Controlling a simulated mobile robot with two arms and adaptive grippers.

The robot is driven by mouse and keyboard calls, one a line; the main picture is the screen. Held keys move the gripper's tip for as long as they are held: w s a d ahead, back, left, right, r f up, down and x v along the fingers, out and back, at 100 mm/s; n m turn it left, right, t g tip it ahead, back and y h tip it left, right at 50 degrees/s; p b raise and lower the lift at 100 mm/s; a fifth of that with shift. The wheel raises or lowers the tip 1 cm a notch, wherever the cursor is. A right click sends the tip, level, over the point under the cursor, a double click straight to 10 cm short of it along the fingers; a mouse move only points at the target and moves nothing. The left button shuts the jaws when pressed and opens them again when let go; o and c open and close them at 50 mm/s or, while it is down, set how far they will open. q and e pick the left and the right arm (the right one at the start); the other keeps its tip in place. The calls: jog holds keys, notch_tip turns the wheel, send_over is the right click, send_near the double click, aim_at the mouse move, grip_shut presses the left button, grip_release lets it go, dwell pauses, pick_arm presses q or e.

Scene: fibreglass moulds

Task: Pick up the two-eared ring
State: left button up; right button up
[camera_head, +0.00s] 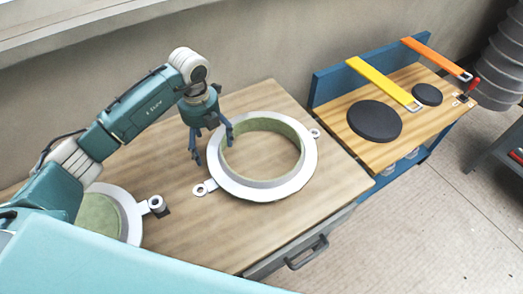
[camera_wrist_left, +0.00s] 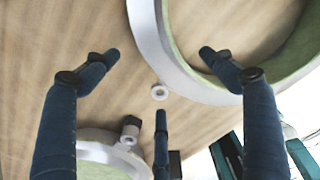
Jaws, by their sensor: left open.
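The two-eared ring (camera_head: 288,185) is a white flanged ring with a green inner wall. It lies flat on the wooden bench, with one small holed ear (camera_head: 204,188) at its left and another (camera_head: 315,133) at its upper right. My left gripper (camera_head: 211,147) is open and empty above the ring's left rim. In the left wrist view the ring (camera_wrist_left: 180,65) fills the upper right, with one ear (camera_wrist_left: 159,91) between my spread fingers. One finger appears over the ring's wall, the others outside it; contact cannot be told. My right gripper is out of view.
A second white-and-green ring (camera_head: 127,215) with an ear lies at lower left, partly hidden by my arm. To the right, a blue-backed bench (camera_head: 385,155) carries two dark discs (camera_head: 374,121) and yellow (camera_head: 384,83) and orange straps (camera_head: 437,58). A wall stands behind.

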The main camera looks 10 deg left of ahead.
aim_at(213, 156)
pick_arm(q)
jog(key=f+p, duration=0.1)
jog(key=f, duration=0.1)
jog(key=f+p, duration=0.1)
jog(key=f, duration=0.1)
jog(key=shift+w+a+f, duration=0.15)
jog(key=shift+w+f, duration=0.05)
jog(key=shift+f, duration=0.3)
jog(key=shift+c, duration=0.8)
jog(key=c, duration=1.7)
jog(key=shift+w, duration=0.1)
jog(key=shift+c, duration=0.6)
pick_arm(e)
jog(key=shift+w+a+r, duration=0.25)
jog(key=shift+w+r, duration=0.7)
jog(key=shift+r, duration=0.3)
